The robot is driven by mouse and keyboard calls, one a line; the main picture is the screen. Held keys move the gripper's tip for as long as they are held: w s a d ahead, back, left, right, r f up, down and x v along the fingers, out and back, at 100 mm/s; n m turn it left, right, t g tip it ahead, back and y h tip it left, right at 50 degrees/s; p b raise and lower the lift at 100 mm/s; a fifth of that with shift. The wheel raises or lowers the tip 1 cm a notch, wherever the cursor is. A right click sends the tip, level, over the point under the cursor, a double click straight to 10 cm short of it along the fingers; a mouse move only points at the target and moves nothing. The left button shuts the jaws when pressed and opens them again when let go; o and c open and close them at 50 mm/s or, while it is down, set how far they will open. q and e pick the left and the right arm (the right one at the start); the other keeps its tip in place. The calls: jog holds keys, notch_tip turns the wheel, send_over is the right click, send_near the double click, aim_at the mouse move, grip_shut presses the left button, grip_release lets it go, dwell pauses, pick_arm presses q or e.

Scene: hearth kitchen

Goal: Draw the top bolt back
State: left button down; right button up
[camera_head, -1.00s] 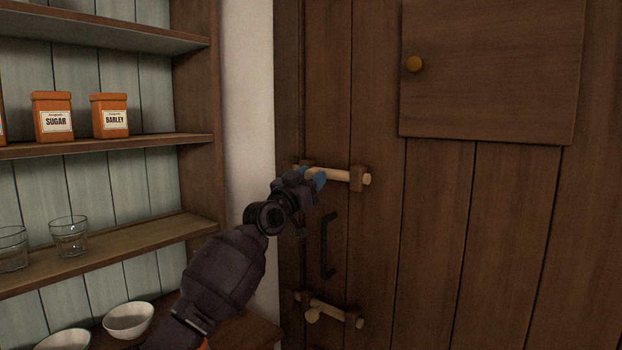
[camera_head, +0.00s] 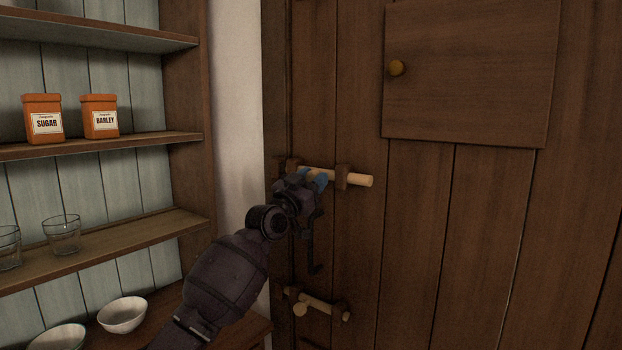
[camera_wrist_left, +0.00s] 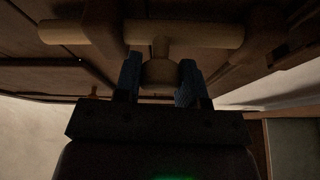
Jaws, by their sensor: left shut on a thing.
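The top bolt (camera_head: 358,180) is a pale wooden rod lying level across the dark plank door. Its right end sticks out well past the right bracket (camera_head: 342,176). My left gripper (camera_head: 314,178) reaches it from below left, just left of that bracket. In the left wrist view the blue fingers (camera_wrist_left: 159,80) are shut on the bolt's round knob (camera_wrist_left: 160,72), one on each side. The rod also shows there (camera_wrist_left: 190,35), running across between two brackets. My right gripper is not in view.
A lower bolt (camera_head: 322,305) with its own knob sits below on the door. A hatch (camera_head: 470,75) with a brass knob is above right. Shelves (camera_head: 100,145) with canisters, glasses and bowls stand left.

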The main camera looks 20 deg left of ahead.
pick_arm(q)
jog(key=c, duration=1.1)
grip_release()
jog(key=shift+d, duration=0.25)
jog(key=o, duration=0.4)
jog(key=shift+d, duration=0.15)
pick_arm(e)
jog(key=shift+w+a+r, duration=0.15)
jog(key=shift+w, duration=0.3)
pick_arm(q)
jog(key=shift+a, duration=0.2)
jog(key=shift+s+f, duration=0.1)
jog(key=b+v, duration=0.1)
jog(key=v, duration=0.9)
jog(key=shift+s, duration=0.3)
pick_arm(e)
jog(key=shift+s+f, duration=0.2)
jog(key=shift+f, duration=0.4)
pick_arm(q)
jog(key=shift+a, duration=0.1)
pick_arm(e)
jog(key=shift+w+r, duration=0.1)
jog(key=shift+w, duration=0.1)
